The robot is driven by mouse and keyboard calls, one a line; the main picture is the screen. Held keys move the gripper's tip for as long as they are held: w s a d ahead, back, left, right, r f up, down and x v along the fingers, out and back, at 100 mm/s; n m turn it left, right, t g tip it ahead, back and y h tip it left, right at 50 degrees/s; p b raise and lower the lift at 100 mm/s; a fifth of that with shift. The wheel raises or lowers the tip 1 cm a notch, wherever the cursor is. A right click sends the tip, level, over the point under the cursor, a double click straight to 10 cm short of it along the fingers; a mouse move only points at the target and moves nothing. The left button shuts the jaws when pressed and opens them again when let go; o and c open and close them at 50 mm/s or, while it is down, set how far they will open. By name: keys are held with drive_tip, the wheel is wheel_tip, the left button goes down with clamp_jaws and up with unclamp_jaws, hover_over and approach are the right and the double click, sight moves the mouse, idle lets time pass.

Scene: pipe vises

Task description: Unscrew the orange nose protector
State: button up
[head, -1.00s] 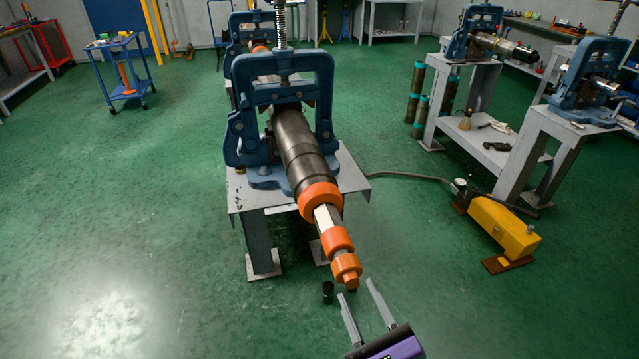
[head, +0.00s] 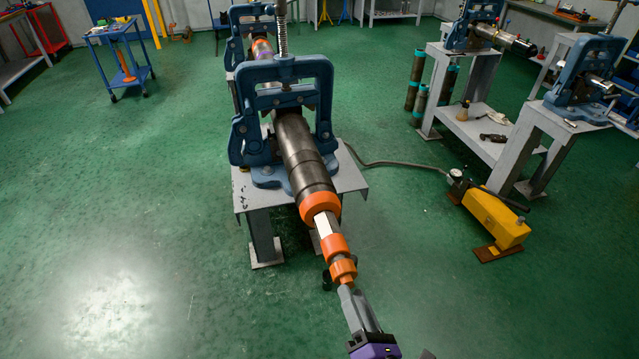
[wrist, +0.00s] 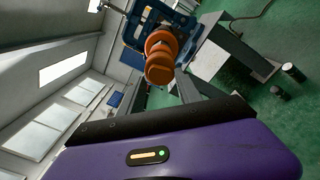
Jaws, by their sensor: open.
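The orange nose protector (head: 343,271) is the stepped end piece of a long dark tool (head: 305,165) held in a blue pipe vise (head: 283,110). It also shows in the wrist view (wrist: 160,60), just beyond my fingertips. My gripper (head: 352,291) is open, with nothing visible between the fingers. It is just in front of the protector's end, roughly in line with the tool. In the head view the fingers overlap, hiding most of the gap. Whether a fingertip touches the protector, I cannot tell.
The vise stands on a grey metal stand (head: 258,198). A yellow pump (head: 493,215) with a hose lies on the floor to the right. More vises on stands are at the right, and a blue cart (head: 120,55) is at the back left. The green floor at left is clear.

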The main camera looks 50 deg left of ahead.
sight(345, 276)
drive_tip(key=m+t+p, duration=0.1)
drive_tip(key=m+p, duration=0.9)
drive_tip(key=m, duration=1.2)
drive_tip(key=shift+s+f+p, duration=0.1)
drive_tip(key=shift+p, duration=0.2)
drive_tip(key=shift+a, duration=0.2)
drive_tip(key=shift+b+x, duration=0.7)
drive_tip(key=shift+x, duration=0.3)
